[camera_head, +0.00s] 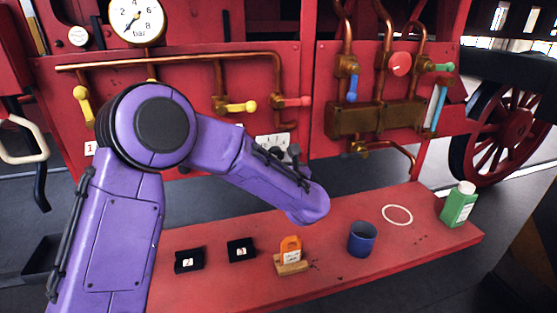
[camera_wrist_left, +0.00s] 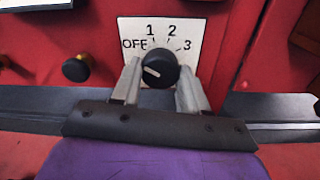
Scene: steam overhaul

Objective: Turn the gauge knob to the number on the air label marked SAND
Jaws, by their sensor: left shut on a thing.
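The gauge knob (camera_wrist_left: 160,70) is round and black, on a white dial plate (camera_wrist_left: 135,28) marked OFF, 1, 2 and 3. Its white mark lies on the left side, toward OFF. My left gripper (camera_wrist_left: 158,73) has one finger on each side of the knob and is shut on it. In the head view, the dial plate (camera_head: 272,139) shows partly behind my purple left arm, and the knob cannot be made out. No label reading SAND is legible. My right gripper is out of view.
A pressure gauge (camera_head: 137,20) marked in bar is at the upper left. Coloured valve handles, such as the yellow one (camera_head: 242,106), line the red panel.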

